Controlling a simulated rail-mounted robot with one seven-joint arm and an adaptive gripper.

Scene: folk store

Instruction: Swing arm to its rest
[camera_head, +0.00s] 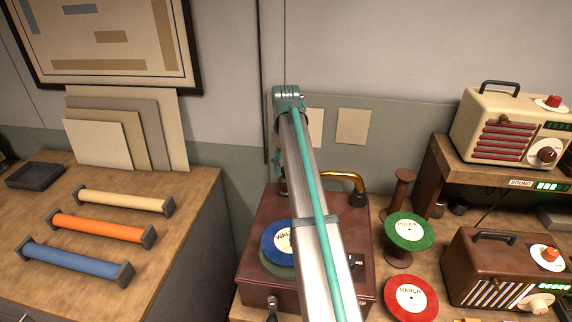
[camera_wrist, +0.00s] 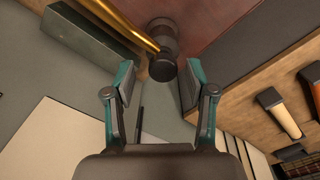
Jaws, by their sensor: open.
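In the wrist view the brass tube (camera_wrist: 122,22) runs to a black round-ended piece (camera_wrist: 163,68). My gripper (camera_wrist: 158,84) is open, its two fingertips on either side of that black piece. I cannot tell whether they touch it. The rest is not identifiable.
Green (camera_head: 409,231) and red (camera_head: 411,298) records sit right of the player, by a wooden spool (camera_head: 402,190). Two radios (camera_head: 508,128) stand further right. The left counter (camera_head: 150,262) holds blue, orange and cream rolls. A wall with pinned cards is behind.

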